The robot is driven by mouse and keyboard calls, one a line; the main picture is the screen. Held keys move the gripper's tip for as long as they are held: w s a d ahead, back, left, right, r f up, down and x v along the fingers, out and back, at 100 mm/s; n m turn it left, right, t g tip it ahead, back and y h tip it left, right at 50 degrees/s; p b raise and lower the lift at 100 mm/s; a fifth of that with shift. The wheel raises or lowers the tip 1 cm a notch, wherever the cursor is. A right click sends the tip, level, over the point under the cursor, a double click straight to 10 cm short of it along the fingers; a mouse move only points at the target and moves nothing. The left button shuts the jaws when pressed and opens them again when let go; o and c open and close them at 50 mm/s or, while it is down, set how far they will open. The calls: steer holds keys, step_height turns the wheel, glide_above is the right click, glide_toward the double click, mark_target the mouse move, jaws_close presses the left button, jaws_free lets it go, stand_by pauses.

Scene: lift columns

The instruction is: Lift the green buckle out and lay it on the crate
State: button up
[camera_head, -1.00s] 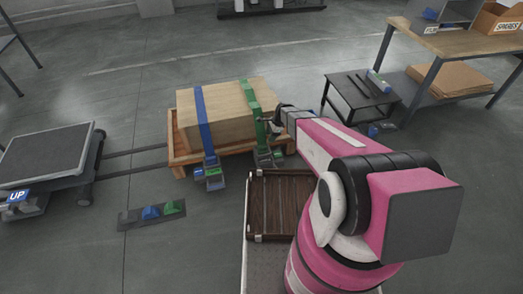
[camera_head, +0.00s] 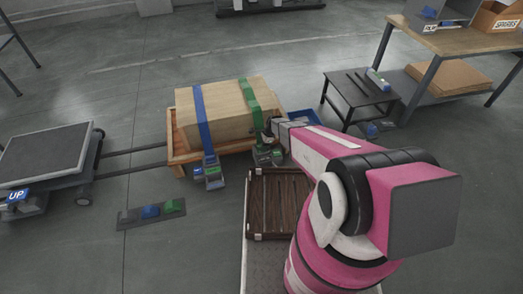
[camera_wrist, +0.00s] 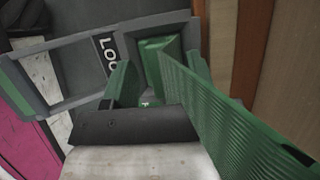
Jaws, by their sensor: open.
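A wooden crate (camera_head: 228,110) sits on a wood-framed pallet, with a blue strap and a green strap over it. The green buckle (camera_head: 265,157) is low at the crate's front right, below the green strap (camera_head: 252,97). In the wrist view the green buckle (camera_wrist: 155,62) sits in a dark grey housing marked with letters, partly cut off by the ribbed green strap. My gripper (camera_head: 270,133) is open, just above the green buckle beside the crate's right end. Its fingertips are hard to make out, and I cannot tell whether they touch the buckle.
The blue strap's buckle (camera_head: 211,177) hangs to the left. A brown slatted rack (camera_head: 280,205) lies in front. A small black table (camera_head: 360,95) and a workbench (camera_head: 455,45) stand to the right. A flat plate with coloured pieces (camera_head: 152,213) is on the floor, which is otherwise mostly clear.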

jaws_close()
steer(key=shift+r, duration=0.15)
steer(key=shift+r, duration=0.6)
steer(key=r, duration=0.2)
steer(key=s+r, duration=0.1)
steer(key=shift+a+r, duration=0.25)
steer(key=shift+a, duration=0.15)
steer(key=s+a+r, duration=0.6)
steer(key=a, duration=0.2)
steer(key=shift+s, duration=0.4)
steer(key=shift+r, duration=0.1)
